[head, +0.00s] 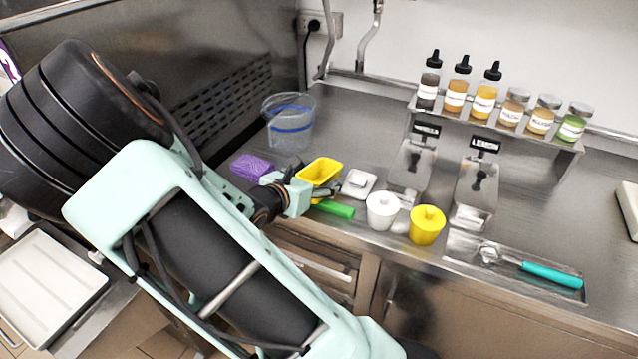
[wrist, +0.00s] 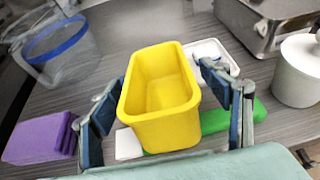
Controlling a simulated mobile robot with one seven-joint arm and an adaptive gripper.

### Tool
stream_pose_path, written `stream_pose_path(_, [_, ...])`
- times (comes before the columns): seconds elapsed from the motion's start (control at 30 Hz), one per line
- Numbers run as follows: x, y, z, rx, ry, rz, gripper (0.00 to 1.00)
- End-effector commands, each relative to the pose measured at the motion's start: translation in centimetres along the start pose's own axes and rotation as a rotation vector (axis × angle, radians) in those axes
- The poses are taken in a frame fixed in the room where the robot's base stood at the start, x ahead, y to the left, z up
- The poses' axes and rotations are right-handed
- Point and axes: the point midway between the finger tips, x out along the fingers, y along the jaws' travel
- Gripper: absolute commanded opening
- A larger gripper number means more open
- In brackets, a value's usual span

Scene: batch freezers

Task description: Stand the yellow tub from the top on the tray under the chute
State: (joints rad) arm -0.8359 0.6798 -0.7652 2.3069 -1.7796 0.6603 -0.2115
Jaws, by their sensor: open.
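The yellow tub (head: 320,171) is an empty, open-topped rectangular tub near the front of the steel counter. In the wrist view the tub (wrist: 160,125) is upright, with its open mouth toward the camera. My gripper (head: 308,193) is open, with one finger on each side of the tub; in the wrist view the gripper (wrist: 163,105) shows both fingers spread around it. A pale tray (head: 50,276) lies low at the left, partly cut off. I cannot make out a chute with certainty.
Close around the tub are a purple block (head: 251,167), a green-handled tool (head: 335,209), a white scale-like item (head: 359,183) and a clear bucket (head: 289,122).

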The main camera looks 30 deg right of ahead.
Motion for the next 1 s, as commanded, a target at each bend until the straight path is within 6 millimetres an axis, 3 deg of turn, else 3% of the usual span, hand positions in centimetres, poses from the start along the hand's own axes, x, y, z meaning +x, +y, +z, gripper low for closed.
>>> stream_pose_path(0.3, [0.64,0.03,0.02,-0.001,0.0,0.001,0.71])
stream_pose_path(0.73, [0.61,0.03,0.01,-0.001,0.0,0.001,0.24])
stream_pose_path(1.0, [0.6,0.03,0.04,-0.001,0.0,0.001,0.2])
